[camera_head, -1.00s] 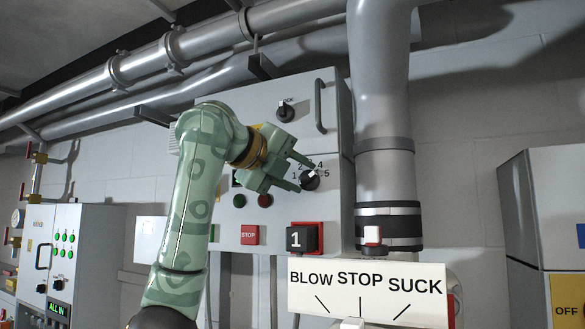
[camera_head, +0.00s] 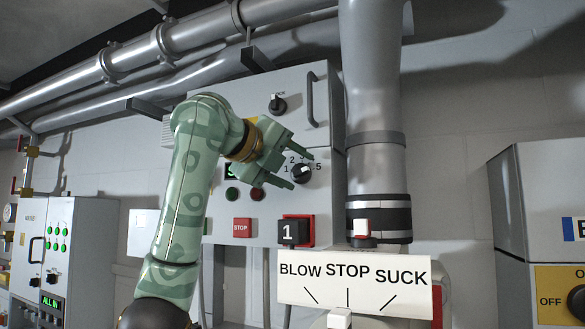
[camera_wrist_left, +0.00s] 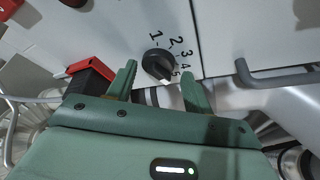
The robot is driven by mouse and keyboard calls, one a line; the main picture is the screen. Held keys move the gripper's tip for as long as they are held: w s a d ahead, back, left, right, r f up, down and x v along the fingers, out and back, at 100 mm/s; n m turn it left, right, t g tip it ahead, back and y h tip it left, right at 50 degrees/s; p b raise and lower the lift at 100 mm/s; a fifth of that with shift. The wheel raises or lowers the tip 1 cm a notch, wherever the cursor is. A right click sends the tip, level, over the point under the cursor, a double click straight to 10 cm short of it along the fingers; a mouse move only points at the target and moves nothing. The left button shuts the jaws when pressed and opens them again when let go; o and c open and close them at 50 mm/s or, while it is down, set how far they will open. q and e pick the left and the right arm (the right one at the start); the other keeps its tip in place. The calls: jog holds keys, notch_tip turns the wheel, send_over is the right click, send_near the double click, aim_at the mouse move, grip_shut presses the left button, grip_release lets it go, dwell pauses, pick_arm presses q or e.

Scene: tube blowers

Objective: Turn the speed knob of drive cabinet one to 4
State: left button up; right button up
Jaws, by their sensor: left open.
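Drive cabinet one is the grey cabinet (camera_head: 322,215) with a black and red block marked 1 (camera_head: 292,232). Its speed knob (camera_head: 303,173) is black and round with a scale 1 to 5 around it. In the left wrist view the knob (camera_wrist_left: 158,66) appears between the fingertips, with the numbers arcing above and right of it. I cannot tell for sure which number it points to. My left gripper (camera_head: 302,170) is open at the knob, one finger on either side in the picture; contact cannot be told. It also shows in the left wrist view (camera_wrist_left: 158,70). My right gripper is not in view.
A red STOP button (camera_head: 242,228), a green button (camera_head: 232,194) and a second knob (camera_head: 277,104) are on the cabinet. A vertical pipe (camera_head: 374,95) stands close on its right. A BLOW STOP SUCK sign (camera_head: 352,283) is in front below.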

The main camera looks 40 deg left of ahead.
pick_arm(q)
jog(key=shift+s+r, duration=0.1)
jog(key=shift+s, duration=0.35)
jog(key=b+v, duration=0.2)
jog(key=v, duration=1.3)
jog(key=shift+s, duration=0.25)
jog(key=shift+a, duration=0.1)
